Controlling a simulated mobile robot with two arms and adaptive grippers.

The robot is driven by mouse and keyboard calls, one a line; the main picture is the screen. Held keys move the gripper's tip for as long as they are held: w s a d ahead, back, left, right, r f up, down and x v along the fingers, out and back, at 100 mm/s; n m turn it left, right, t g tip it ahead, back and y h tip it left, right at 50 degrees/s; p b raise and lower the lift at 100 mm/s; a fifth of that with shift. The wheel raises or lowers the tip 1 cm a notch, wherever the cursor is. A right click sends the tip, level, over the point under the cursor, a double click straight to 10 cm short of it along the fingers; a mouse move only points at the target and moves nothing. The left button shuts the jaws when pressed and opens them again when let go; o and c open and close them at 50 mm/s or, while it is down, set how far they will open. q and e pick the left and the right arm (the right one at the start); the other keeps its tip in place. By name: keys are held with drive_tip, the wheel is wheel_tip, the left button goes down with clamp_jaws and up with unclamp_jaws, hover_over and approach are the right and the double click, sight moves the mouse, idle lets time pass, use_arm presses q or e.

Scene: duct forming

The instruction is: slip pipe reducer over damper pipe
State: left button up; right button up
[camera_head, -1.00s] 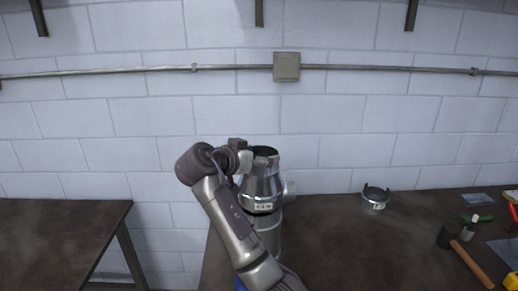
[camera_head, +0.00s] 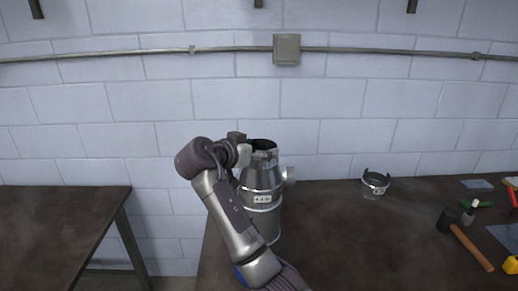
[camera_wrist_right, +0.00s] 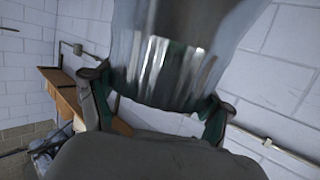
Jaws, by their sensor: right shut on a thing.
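The pipe reducer (camera_head: 260,178) is a shiny metal piece with a dark open top and a wider lower part. My right gripper (camera_head: 257,151) is shut on its upper rim, and the reducer hangs roughly upright below it. The right wrist view also shows the reducer (camera_wrist_right: 170,60) between the two fingers (camera_wrist_right: 160,103). A metal pipe (camera_head: 268,226), apparently the damper pipe, stands upright on the table directly under the reducer. They look in line and overlap at a labelled band, but I cannot tell how far one covers the other. My left gripper is out of view.
The dark table (camera_head: 340,235) has free room right of the pipe. A small metal collar (camera_head: 375,184) stands near the wall. A hammer (camera_head: 470,245) and other tools lie at the right. A pale round stub (camera_head: 289,174) shows beside the reducer. Another table (camera_head: 60,215) is at left.

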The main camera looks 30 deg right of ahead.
drive_tip(key=o, duration=1.6)
drive_tip(key=shift+o, duration=0.2)
drive_tip(key=shift+a, duration=0.1)
drive_tip(key=v, duration=1.1)
drive_tip(key=shift+a, duration=0.35)
drive_tip(key=shift+s+r, duration=0.1)
drive_tip(key=shift+s, duration=0.05)
